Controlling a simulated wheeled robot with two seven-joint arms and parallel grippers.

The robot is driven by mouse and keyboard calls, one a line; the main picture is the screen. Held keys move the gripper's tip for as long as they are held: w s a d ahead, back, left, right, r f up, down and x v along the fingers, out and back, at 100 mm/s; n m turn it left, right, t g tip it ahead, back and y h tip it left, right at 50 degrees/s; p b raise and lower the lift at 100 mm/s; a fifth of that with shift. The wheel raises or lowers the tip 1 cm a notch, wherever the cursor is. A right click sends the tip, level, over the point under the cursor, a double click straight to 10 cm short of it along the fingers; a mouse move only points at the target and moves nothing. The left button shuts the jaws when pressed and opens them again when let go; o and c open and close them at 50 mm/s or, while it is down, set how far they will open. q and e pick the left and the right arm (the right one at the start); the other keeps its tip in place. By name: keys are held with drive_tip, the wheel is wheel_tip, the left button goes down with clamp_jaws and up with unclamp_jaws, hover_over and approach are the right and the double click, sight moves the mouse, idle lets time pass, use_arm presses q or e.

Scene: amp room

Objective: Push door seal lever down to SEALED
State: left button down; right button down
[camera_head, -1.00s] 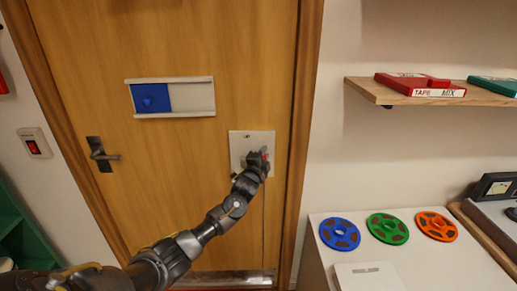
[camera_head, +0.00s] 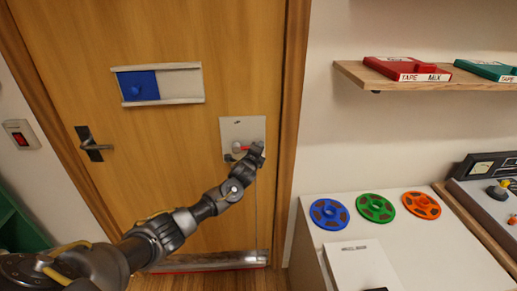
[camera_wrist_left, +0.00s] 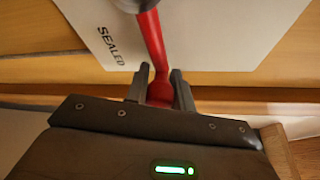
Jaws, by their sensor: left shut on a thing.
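The door seal lever (camera_head: 241,148) is a red handle on a pale plate (camera_head: 231,128) on the wooden door. It points to the right from its pivot, roughly sideways; its exact tilt is hard to tell. My left gripper (camera_head: 257,149) is at its outer end and hides part of it. In the left wrist view the red lever (camera_wrist_left: 152,42) runs down from its pivot to between the fingers of my left gripper (camera_wrist_left: 160,90), which are shut on its end. The word SEALED (camera_wrist_left: 110,46) is printed on the plate beside the lever. My right gripper is out of view.
The door has a dark handle (camera_head: 93,145) and a blue slider (camera_head: 138,86) in a pale frame. To the right stand a white cabinet (camera_head: 318,250) with coloured reels and a wooden shelf (camera_head: 350,71) with tape boxes. The door frame (camera_head: 287,140) is close beside my gripper.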

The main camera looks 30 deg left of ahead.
use_arm(q)
drive_tip(key=shift+f, duration=0.1)
drive_tip(key=c, duration=1.2)
unclamp_jaws()
drive_tip(key=b+v, duration=0.2)
drive_tip(key=v, duration=0.8)
drive_tip(key=shift+s+d, duration=0.1)
drive_tip(key=shift+s, duration=0.3)
